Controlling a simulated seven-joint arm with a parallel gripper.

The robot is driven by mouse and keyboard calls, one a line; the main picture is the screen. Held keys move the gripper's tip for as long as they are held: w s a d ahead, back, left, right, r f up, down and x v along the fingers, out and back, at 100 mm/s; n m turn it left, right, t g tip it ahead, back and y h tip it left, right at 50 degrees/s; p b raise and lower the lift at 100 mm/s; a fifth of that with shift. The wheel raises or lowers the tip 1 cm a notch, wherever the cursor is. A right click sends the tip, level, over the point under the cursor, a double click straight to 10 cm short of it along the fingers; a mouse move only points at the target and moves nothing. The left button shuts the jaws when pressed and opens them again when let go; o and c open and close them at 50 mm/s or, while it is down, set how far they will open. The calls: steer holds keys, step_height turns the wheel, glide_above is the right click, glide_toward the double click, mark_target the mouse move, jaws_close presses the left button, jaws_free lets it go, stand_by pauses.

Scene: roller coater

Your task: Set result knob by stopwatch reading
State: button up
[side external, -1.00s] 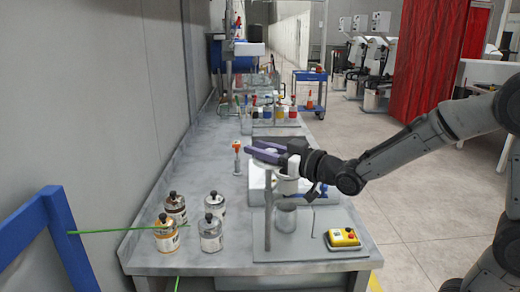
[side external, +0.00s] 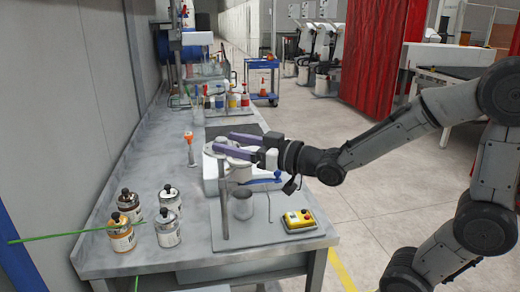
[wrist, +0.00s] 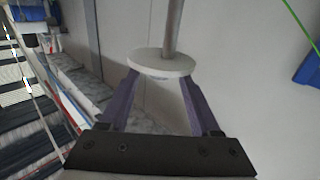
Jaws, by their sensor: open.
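My gripper (side external: 222,143) is open, with its two purple fingers pointing left at the white apparatus (side external: 211,178) on the bench. In the wrist view, a pale round disc (wrist: 160,64) on a grey rod (wrist: 173,25) lies at the fingertips of my gripper (wrist: 160,77). I cannot tell whether the fingers touch the disc. A blue lever-like part (side external: 262,181) sits low on the apparatus, under my gripper. A yellow box (side external: 299,221) with red buttons lies at the bench's front right. I cannot make out a stopwatch reading or a result knob.
Several brown-and-white bottles (side external: 122,240) stand at the front left of the bench (side external: 160,195). A grey metal cup (side external: 242,205) and an upright post (side external: 223,210) stand in front of the apparatus. An orange-topped item (side external: 189,147) stands behind, left. Colored bottles (side external: 232,101) are farther back.

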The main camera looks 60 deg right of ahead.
steer(key=s, duration=0.7)
steer(key=shift+s+d, duration=0.35)
steer(key=s+f+g, duration=0.5)
steer(key=s+g, duration=0.1)
steer(key=s, duration=0.2)
steer(key=s+f+m+g+h, duration=0.1)
steer(key=s+f+g, duration=0.4)
steer(key=s, duration=0.3)
steer(key=shift+a+g+h, duration=0.3)
steer(key=shift+a+g, duration=0.15)
steer(key=shift+g, duration=0.25)
